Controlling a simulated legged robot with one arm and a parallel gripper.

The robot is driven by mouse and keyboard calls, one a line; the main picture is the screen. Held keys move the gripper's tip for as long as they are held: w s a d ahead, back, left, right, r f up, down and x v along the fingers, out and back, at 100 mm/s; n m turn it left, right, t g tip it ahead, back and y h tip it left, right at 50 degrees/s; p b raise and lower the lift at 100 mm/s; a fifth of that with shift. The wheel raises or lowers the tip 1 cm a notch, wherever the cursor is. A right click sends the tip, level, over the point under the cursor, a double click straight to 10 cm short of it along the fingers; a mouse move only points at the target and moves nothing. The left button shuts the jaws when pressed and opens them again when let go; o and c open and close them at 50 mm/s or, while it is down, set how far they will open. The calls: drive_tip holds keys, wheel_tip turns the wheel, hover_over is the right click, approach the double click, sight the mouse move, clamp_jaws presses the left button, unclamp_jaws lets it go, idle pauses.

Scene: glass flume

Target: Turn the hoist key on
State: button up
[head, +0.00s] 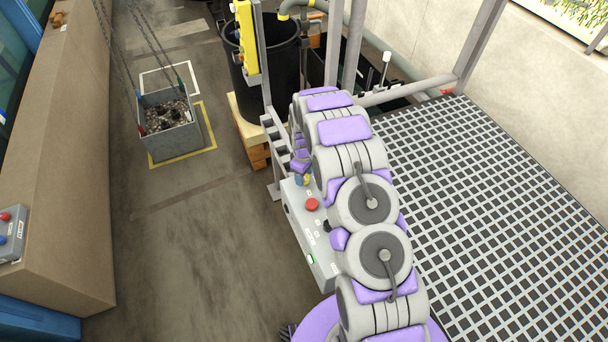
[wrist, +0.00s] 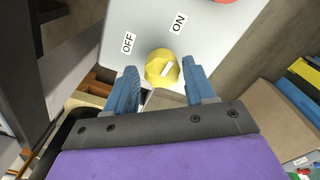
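The hoist key is a yellow round knob (wrist: 158,70) with a white mark, on a light grey control box (wrist: 205,35) labelled OFF and ON. In the wrist view its mark slants up and right, more to the ON side than to OFF. My gripper (wrist: 159,80) is open, with one blue finger on each side of the knob and small gaps seen between. I cannot tell how deep the fingertips reach. In the head view the box (head: 302,236) stands below my arm, which hides part of it; my gripper (head: 303,180) is at its far end, small and partly hidden.
A red button (head: 312,204) sits on the box near the key. A grey bin of dark rubble (head: 172,142) hangs on chains at the left, over a yellow floor outline. A black barrel (head: 270,75) and grey posts stand beyond the box. Metal grating (head: 490,190) lies right.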

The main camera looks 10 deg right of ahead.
drive_tip(key=shift+o, duration=0.7)
drive_tip(key=shift+s, duration=0.1)
wheel_tip(320, 180, up, 17)
drive_tip(key=shift+r, duration=0.1)
wheel_tip(320, 180, down, 18)
drive_tip(key=m+b, duration=1.1)
drive_tip(key=m, duration=0.3)
drive_tip(key=shift+r, duration=0.15)
